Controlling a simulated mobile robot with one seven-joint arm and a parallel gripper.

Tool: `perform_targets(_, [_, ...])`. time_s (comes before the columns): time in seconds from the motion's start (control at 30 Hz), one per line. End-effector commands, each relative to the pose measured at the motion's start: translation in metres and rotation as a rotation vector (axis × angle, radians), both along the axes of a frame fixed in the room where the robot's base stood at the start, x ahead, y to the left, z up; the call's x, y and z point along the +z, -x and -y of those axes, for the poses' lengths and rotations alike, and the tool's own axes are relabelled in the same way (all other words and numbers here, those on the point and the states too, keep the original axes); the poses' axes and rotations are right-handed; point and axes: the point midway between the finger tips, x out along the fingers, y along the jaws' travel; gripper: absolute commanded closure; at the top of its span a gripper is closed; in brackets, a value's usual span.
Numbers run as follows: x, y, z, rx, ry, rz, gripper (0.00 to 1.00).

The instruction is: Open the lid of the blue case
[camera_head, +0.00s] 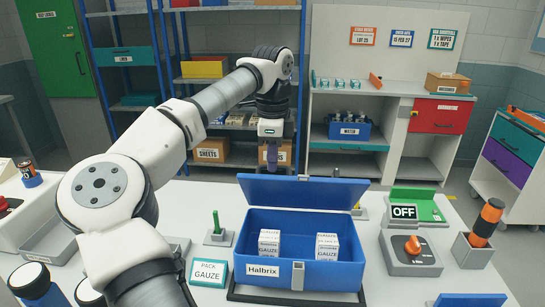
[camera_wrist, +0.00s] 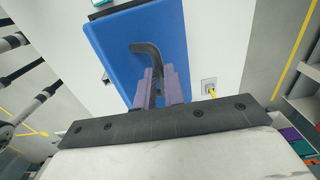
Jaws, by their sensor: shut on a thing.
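The blue case (camera_head: 322,274) stands on the table, its lid (camera_head: 315,191) raised at the back edge so that the inside shows. Two white boxes, the left one (camera_head: 269,243) and the right one (camera_head: 327,247), stand inside. My gripper (camera_head: 272,158) is above and behind the lid's top edge in the head view. In the wrist view the purple fingers of my gripper (camera_wrist: 157,86) are shut around a dark bent handle (camera_wrist: 147,50) in front of the blue lid (camera_wrist: 112,50). The lower fingertips are partly hidden by the lid in the head view.
A GAUZE sign (camera_head: 209,273) and a holder with a green stick (camera_head: 217,236) stand left of the case. A grey box with an orange knob (camera_head: 410,255), an OFF sign (camera_head: 403,212) and a cup with an orange-black tool (camera_head: 485,228) stand to the right.

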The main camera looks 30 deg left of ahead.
Motion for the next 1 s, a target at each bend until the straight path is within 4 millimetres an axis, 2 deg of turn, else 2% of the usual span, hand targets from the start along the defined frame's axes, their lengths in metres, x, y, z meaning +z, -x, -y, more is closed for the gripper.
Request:
perform_targets(0.03, [-0.007, 0.0, -0.002, 0.004, 0.003, -0.005, 1.0])
perform_targets(0.17, [-0.007, 0.0, -0.002, 0.004, 0.002, -0.005, 1.0])
perform_targets(0.2, [-0.007, 0.0, -0.002, 0.004, 0.002, -0.005, 0.84])
perform_targets(0.33, [-0.005, 0.0, -0.001, 0.003, 0.002, -0.004, 0.67])
perform_targets(0.77, [0.003, 0.0, -0.001, 0.002, 0.0, -0.001, 0.67])
perform_targets(0.87, [0.016, -0.001, 0.0, 0.003, -0.001, 0.0, 0.67])
perform_targets(1.0, [0.046, -0.001, 0.0, 0.004, -0.003, 0.001, 0.67])
